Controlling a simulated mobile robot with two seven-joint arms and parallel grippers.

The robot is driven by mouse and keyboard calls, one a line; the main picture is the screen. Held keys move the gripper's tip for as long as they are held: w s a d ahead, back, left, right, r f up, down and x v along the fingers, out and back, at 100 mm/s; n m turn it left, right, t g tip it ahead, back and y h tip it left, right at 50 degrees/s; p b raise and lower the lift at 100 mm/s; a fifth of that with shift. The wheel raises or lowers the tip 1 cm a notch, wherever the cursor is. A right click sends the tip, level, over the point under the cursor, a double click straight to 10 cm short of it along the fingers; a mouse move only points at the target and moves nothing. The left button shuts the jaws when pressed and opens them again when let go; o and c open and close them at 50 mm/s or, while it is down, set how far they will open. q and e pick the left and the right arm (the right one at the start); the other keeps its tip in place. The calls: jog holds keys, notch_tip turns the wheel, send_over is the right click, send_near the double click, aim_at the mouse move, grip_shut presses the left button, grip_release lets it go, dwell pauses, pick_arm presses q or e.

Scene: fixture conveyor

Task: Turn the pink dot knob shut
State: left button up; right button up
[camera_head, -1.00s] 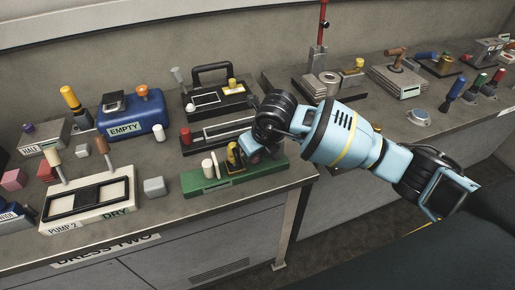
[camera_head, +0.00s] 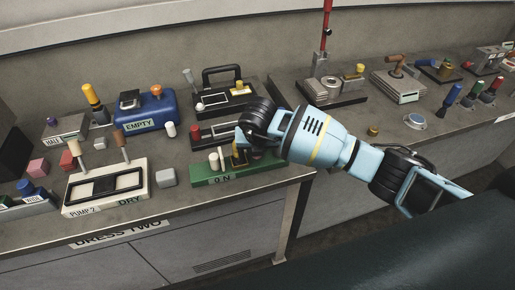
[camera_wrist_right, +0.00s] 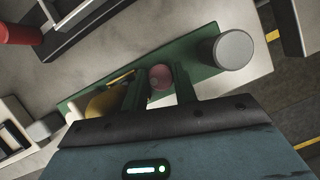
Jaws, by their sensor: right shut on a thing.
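The pink dot knob (camera_wrist_right: 160,77) shows as a small round pink top between the two fingers of my right gripper (camera_wrist_right: 160,90) in the right wrist view. The fingers are shut on it. It belongs to a green fixture (camera_wrist_right: 204,78), which sits near the front edge of the bench in the head view (camera_head: 205,180). Its front plate reads "ON" (camera_head: 220,180). In the head view my right gripper (camera_head: 247,152) reaches down over the fixture's right part and largely hides the knob. My left gripper is in neither current view.
A yellow part (camera_wrist_right: 103,104) stands close beside the left finger, and a grey round post (camera_wrist_right: 235,49) stands to the right. Pale posts (camera_head: 214,161) stand on the fixture's left. A black unit (camera_head: 198,138) lies behind. The bench's front edge is close.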

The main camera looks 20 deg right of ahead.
dwell(0.3)
jog(key=o, duration=1)
jog(key=shift+v, duration=3.95)
jog(key=shift+f, duration=0.1)
